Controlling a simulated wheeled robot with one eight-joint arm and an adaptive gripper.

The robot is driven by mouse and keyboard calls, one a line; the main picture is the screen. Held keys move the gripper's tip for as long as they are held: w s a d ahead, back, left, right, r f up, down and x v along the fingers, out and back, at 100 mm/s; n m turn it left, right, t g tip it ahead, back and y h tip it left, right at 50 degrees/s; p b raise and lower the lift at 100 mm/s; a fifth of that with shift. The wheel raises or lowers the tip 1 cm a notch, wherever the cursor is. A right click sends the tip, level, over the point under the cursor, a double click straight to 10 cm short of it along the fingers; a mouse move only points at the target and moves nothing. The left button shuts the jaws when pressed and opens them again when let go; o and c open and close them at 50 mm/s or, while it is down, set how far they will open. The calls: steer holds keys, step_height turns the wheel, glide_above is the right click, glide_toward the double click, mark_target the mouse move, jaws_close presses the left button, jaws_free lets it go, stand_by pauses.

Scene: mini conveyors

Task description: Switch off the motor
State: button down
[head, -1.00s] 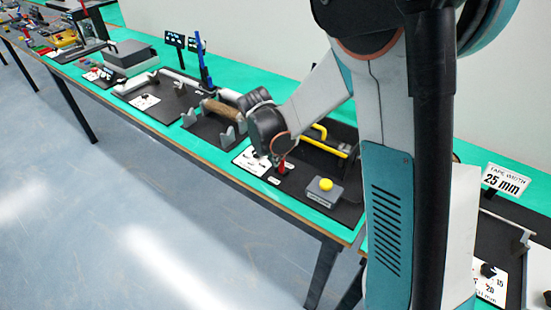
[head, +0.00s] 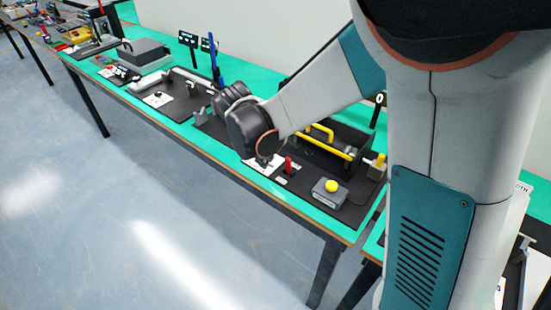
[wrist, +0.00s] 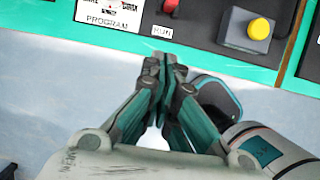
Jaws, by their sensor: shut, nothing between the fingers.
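A black panel (head: 335,208) on the green bench holds a red switch (head: 288,165) and a grey box with a yellow button (head: 331,186). The wrist view shows the red switch (wrist: 170,6) at the top edge, above a label reading RUN (wrist: 162,32), and the yellow button (wrist: 258,28) to its right. A white card marked PROGRAM (wrist: 108,14) lies to the left. My gripper (wrist: 165,62) is shut and empty, below the RUN label in the picture and apart from the switch. In the head view my wrist hides most of it. I cannot tell which control is the motor's.
Yellow handles (head: 322,131) and a black raised frame stand behind the switch. Other stations with grey boxes (head: 143,52) and small signs line the bench to the left. The floor (head: 150,190) in front of the bench is clear.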

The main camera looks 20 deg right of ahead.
mark_target(287, 167)
steer(key=b+x, duration=0.1)
steer(key=x, duration=0.2)
steer(key=b+x, duration=0.1)
steer(key=x, duration=0.3)
steer(key=b+x, duration=0.1)
steer(key=x, duration=0.2)
steer(key=shift+s+a+f+b, duration=0.15)
steer(key=shift+a+f+b, duration=0.05)
steer(key=shift+f+b, duration=0.15)
steer(key=w+d, duration=0.1)
steer(key=d, duration=0.1)
steer(key=shift+w+d+r+b, duration=0.1)
steer(key=shift+w+d+b, duration=0.25)
steer(key=shift+w+b, duration=0.05)
steer(key=shift+w+d+r, duration=0.15)
steer(key=shift+w+d, duration=0.15)
steer(key=shift+d, duration=0.05)
steer(key=shift+w+d+r, duration=0.4)
steer(key=shift+w+d, duration=0.15)
steer(key=shift+d, duration=0.2)
steer(key=shift+w+r, duration=0.1)
steer(key=shift+r, duration=0.05)
